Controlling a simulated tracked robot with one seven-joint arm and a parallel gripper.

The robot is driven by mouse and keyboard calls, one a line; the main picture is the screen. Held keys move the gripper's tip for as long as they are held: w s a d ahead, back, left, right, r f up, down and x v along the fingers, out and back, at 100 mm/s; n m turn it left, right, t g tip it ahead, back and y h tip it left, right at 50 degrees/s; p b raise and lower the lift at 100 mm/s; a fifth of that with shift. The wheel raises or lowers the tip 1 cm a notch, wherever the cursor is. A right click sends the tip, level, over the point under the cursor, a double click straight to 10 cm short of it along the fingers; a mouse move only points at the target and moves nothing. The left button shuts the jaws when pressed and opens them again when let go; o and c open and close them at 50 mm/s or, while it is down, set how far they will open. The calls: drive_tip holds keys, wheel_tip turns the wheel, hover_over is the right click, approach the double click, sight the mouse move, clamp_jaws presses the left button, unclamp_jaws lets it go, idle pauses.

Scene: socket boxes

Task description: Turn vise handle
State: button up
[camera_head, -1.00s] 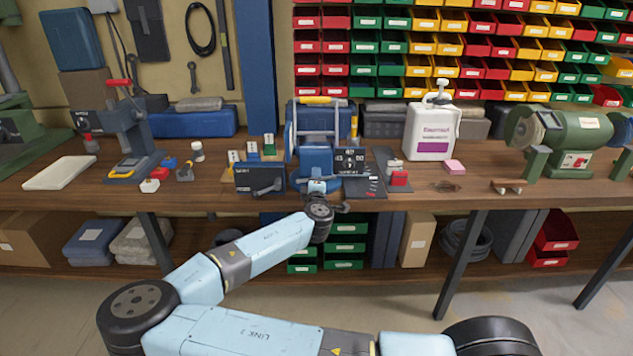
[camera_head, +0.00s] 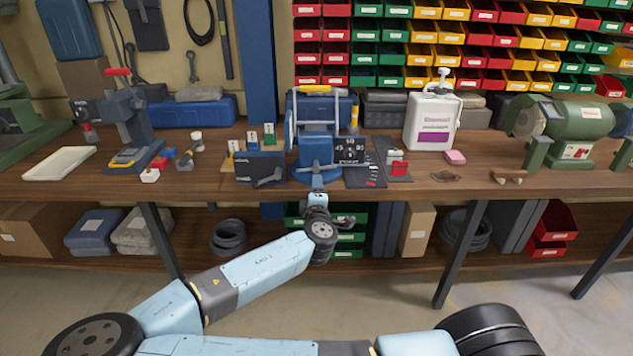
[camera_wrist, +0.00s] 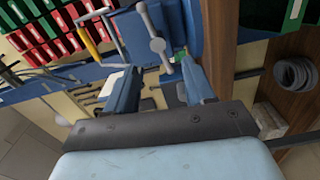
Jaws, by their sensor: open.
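The blue vise (camera_head: 316,152) stands at the front edge of the wooden workbench. In the wrist view, the vise handle (camera_wrist: 157,45) is a grey bar with a round hub in its middle and knobbed ends. My gripper (camera_wrist: 160,80) is open, with one finger on each side of the bar's lower end in the picture. The fingers look empty, and I cannot tell how far the bar lies beyond them. In the head view, my gripper (camera_head: 319,198) is just in front of and below the vise and hides most of the handle.
A dark box with a lever (camera_head: 260,168) sits left of the vise, and a black marked panel (camera_head: 350,150) on its right. A white jug (camera_head: 430,122) and green grinder (camera_head: 580,122) stand farther right. The lower shelf (camera_head: 400,262) runs under the bench, behind my arm.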

drive_tip(key=shift+s, duration=1.3)
drive_tip(key=shift+f, duration=0.1)
drive_tip(key=s+d+f+m+g+h, duration=0.2)
drive_tip(key=s+d+f+m+g, duration=0.15)
drive_tip(key=d+m+g, duration=0.3)
drive_tip(key=s+d+f+m+g+h, duration=0.2)
drive_tip(key=s+d+f+m+g, duration=0.1)
drive_tip(key=d+f+m+g, duration=0.3)
drive_tip(key=s+d+r+m+g+y, duration=0.1)
drive_tip(key=s+r+m+y, duration=0.2)
drive_tip(key=r, duration=0.8)
drive_tip(key=s+d+r+g+y, duration=0.1)
drive_tip(key=s+r+y, duration=0.25)
drive_tip(key=r, duration=0.75)
drive_tip(key=s+d+r+t+h, duration=0.1)
drive_tip(key=s+d+r, duration=0.1)
drive_tip(key=s+r, duration=0.5)
drive_tip(key=s+d+r+t+h, duration=0.1)
drive_tip(key=s+d+r, duration=0.2)
drive_tip(key=s+r, duration=0.5)
drive_tip(key=shift+s+r+m, duration=0.15)
drive_tip(key=shift+s+m, duration=0.3)
drive_tip(key=shift+s, duration=0.1)
